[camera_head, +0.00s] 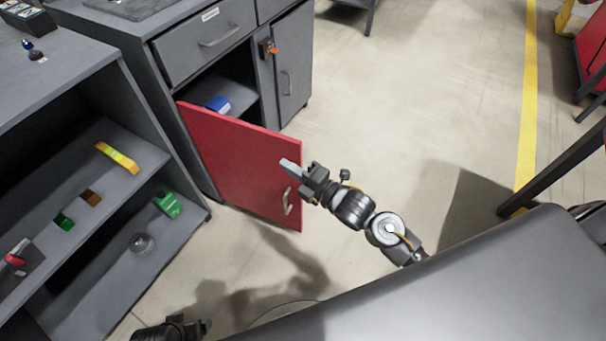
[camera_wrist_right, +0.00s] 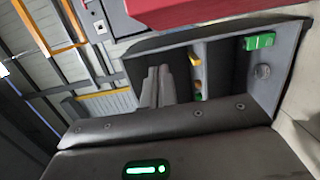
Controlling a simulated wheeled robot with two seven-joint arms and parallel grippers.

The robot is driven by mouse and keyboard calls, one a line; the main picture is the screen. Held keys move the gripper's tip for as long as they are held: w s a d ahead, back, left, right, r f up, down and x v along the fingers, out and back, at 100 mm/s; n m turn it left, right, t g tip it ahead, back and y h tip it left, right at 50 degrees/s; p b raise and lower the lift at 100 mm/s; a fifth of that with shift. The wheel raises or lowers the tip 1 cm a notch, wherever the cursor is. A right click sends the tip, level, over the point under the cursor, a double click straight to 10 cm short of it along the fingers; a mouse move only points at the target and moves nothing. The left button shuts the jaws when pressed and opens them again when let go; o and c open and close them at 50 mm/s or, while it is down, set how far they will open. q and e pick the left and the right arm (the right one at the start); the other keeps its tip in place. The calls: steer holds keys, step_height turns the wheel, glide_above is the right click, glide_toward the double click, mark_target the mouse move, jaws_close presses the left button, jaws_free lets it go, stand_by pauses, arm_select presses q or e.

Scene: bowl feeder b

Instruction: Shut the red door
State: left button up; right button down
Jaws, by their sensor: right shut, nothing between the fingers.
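The red door (camera_head: 240,160) stands open, swung out from the grey cabinet (camera_head: 165,120) below its drawer. Its left edge is at the cabinet; its free edge with a metal handle (camera_head: 287,200) points right and toward me. A red panel, seemingly the same door, crosses the top of the right wrist view (camera_wrist_right: 175,10). My right gripper (camera_head: 289,166) is shut and empty, its fingertips overlapping the door's face above the handle in the head view; I cannot tell if they touch. My left gripper (camera_head: 205,326) shows only partly at the bottom edge; its jaw state is unclear.
A blue item (camera_head: 217,103) lies inside the open compartment. A grey shelf unit (camera_head: 100,135) at left holds a yellow item (camera_head: 117,157), a green item (camera_head: 167,205) and other small things. Clear floor (camera_head: 410,100) lies right of the door.

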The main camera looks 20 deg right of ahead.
mark_target(287, 151)
steer(key=shift+w+d, duration=0.2)
steer(key=shift+w, duration=0.75)
steer(key=shift+w+d, duration=0.15)
steer(key=shift+w, duration=0.75)
steer(key=shift+w+d, duration=0.2)
steer(key=shift+w, duration=0.75)
